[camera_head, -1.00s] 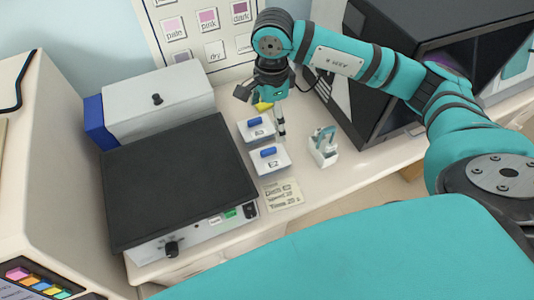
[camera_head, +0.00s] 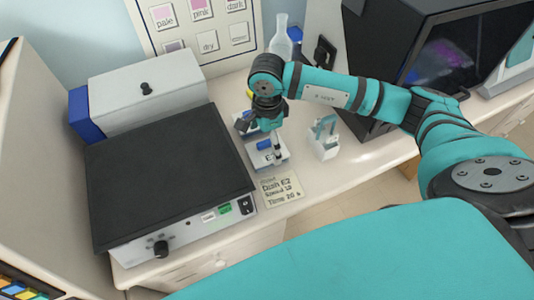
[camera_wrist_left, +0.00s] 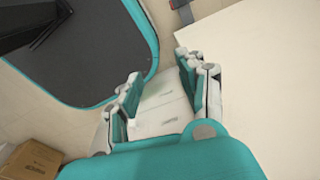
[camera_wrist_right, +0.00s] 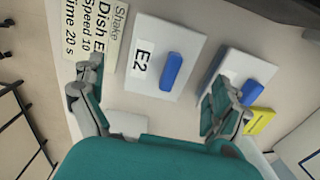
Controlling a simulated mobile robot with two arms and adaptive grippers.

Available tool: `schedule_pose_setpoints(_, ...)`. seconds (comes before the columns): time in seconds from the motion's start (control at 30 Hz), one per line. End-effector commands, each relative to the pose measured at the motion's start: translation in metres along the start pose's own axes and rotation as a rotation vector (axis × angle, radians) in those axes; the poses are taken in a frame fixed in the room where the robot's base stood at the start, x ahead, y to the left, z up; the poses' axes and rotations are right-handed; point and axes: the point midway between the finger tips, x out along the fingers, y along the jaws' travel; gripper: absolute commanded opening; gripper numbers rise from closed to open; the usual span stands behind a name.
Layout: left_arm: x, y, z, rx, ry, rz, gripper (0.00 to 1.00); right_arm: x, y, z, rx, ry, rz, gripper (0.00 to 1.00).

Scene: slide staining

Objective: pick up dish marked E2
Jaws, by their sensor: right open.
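The dish marked E2 (camera_wrist_right: 148,40) is a white block with a blue handle (camera_wrist_right: 171,72) on top, lying on the bench. In the head view the dish (camera_head: 280,162) is partly covered by my right gripper (camera_head: 276,158). In the right wrist view my right gripper (camera_wrist_right: 155,100) is open and empty, its fingers apart, with E2 ahead between and beyond the fingertips. I cannot tell how high it is above the dish. My left gripper (camera_wrist_left: 160,80) shows in the left wrist view with its fingers apart, away from the bench items.
A second white dish (camera_wrist_right: 232,68) with a blue handle lies close beside E2. A note card (camera_head: 278,190), a small white rack (camera_head: 323,142), a black-topped shaker (camera_head: 165,175) and a dark cabinet (camera_head: 420,55) stand around. A yellow item (camera_wrist_right: 259,121) lies near the second dish.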

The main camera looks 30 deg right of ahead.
Motion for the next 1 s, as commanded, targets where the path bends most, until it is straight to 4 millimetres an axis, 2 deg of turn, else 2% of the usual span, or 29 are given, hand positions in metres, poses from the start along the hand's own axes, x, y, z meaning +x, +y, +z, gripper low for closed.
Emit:
schedule_pose_setpoints(0.03,0.006,0.000,0.000,0.000,0.001,0.000,0.40,0.012,0.000,0.001,0.000,0.000,0.002,1.00)
schedule_pose_setpoints(0.13,0.014,0.000,0.001,0.000,0.001,0.000,0.40,0.028,0.000,0.001,0.000,-0.001,0.002,1.00)
schedule_pose_setpoints(0.4,0.014,0.000,-0.001,-0.001,0.003,-0.001,0.40,0.031,0.000,0.000,-0.001,0.000,-0.001,1.00)
schedule_pose_setpoints(0.9,0.014,-0.001,-0.001,-0.002,0.003,-0.001,0.40,0.031,0.000,0.000,0.000,0.000,0.000,0.36)
schedule_pose_setpoints(1.0,0.013,-0.001,-0.001,-0.002,0.003,-0.001,0.40,0.030,-0.001,0.000,0.000,0.000,-0.001,0.35)
